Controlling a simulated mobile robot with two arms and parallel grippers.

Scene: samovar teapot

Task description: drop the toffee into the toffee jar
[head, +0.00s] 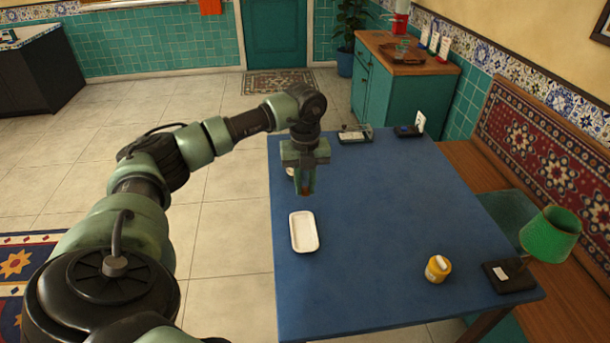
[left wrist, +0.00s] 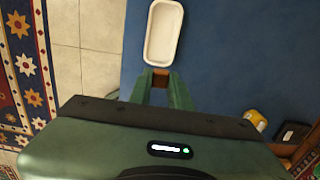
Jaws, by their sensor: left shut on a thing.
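My left gripper (head: 305,190) points down above the blue table, beyond the white tray. It is shut on a small brown piece, apparently the toffee (head: 304,183). In the left wrist view the toffee (left wrist: 160,79) shows between the fingertips of the left gripper (left wrist: 160,80), just below the tray in the picture. A pale round thing (head: 289,171) stands behind the gripper, mostly hidden; I cannot tell if it is the toffee jar. A small yellow jar (head: 436,273) with a whitish patch stands at the near right of the table. My right gripper is not in view.
The white tray (head: 293,232) lies empty near the left edge of the blue table (head: 380,210). A green lamp (head: 550,235) and a dark box (head: 508,276) are at the right. Small dark items (head: 408,131) sit at the far edge. The table's middle is clear.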

